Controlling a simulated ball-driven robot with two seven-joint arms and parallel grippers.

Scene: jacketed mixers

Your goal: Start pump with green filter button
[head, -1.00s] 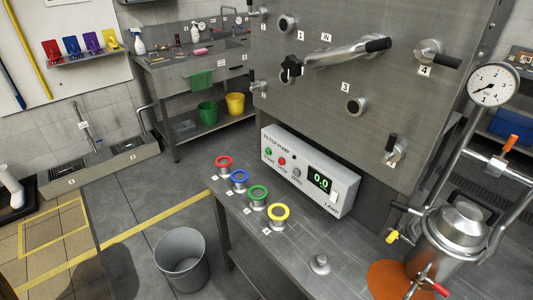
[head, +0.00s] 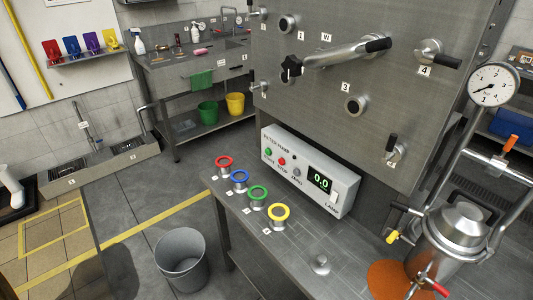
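The filter pump control box (head: 310,172) is a pale box on the steel bench under the large steel panel. Its green start button (head: 268,151) is at the left end of its face. A red stop button (head: 281,161) and a grey zero knob (head: 297,171) sit to the right of it. The display (head: 319,183) reads 0.0 in green. Neither of my grippers shows in the head view, and nothing touches the box.
Red, blue, green and yellow ringed fittings (head: 278,212) stand along the bench's front edge. A steel filter vessel (head: 457,232) with a pressure gauge (head: 493,85) stands at right beside an orange-brown patch. A grey bin (head: 181,260) is on the floor.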

